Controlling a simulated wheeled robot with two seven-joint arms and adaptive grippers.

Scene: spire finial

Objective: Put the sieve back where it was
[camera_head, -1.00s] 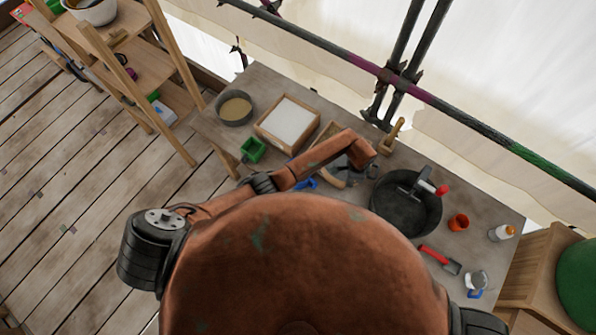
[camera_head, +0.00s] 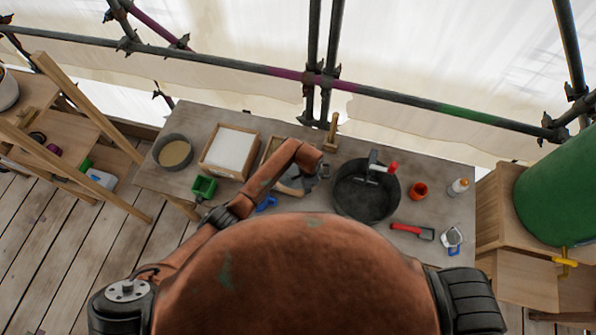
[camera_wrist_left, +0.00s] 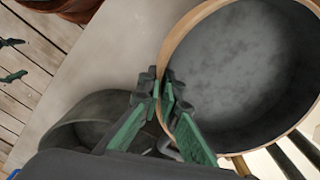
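The sieve (camera_wrist_left: 245,65) is a round pan with a pale wooden rim and a grey bottom, large at the right of the left wrist view. My left gripper (camera_wrist_left: 161,85) has green-padded fingers on either side of its rim, close together, so it looks shut on the rim. In the head view my left gripper (camera_head: 323,170) is over the middle of the table, left of the black tub (camera_head: 350,208). My right gripper is out of view.
Scaffold poles (camera_head: 380,92) run behind; a green barrel (camera_head: 560,190) stands right.

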